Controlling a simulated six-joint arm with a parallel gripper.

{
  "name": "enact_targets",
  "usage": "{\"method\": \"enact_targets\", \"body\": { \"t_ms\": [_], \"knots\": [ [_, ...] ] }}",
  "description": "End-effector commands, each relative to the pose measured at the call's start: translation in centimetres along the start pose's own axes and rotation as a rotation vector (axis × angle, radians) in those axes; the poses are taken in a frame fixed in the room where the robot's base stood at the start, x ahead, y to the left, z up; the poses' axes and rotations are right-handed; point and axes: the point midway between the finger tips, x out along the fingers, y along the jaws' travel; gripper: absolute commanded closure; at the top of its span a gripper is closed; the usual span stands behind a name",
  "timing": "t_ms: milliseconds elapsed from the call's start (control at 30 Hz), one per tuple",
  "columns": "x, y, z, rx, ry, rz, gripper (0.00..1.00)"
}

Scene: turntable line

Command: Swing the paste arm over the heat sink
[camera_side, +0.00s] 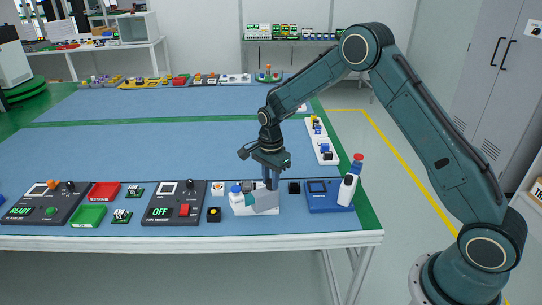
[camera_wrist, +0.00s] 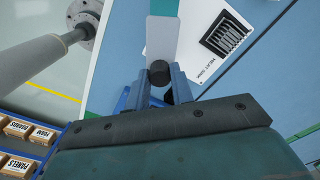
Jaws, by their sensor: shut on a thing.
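My gripper (camera_wrist: 160,88) is shut on a dark round knob (camera_wrist: 158,73) at the near end of the paste arm. In the side view my gripper (camera_side: 270,180) points down at the white station (camera_side: 240,211) near the table's front edge; the heat sink cannot be made out there.
An OFF panel (camera_side: 170,208) is further left. The table's middle (camera_side: 150,145) is clear.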

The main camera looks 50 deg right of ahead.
Motion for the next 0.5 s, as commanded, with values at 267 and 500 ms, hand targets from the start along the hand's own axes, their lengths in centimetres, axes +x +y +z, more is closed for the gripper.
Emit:
{"method": "enact_targets", "body": {
  "t_ms": [267,500],
  "knots": [
    [-0.06,-0.01,-0.01,0.134,0.000,0.000,1.00],
    [-0.08,-0.01,-0.02,0.331,0.000,0.000,1.00]
  ]
}}
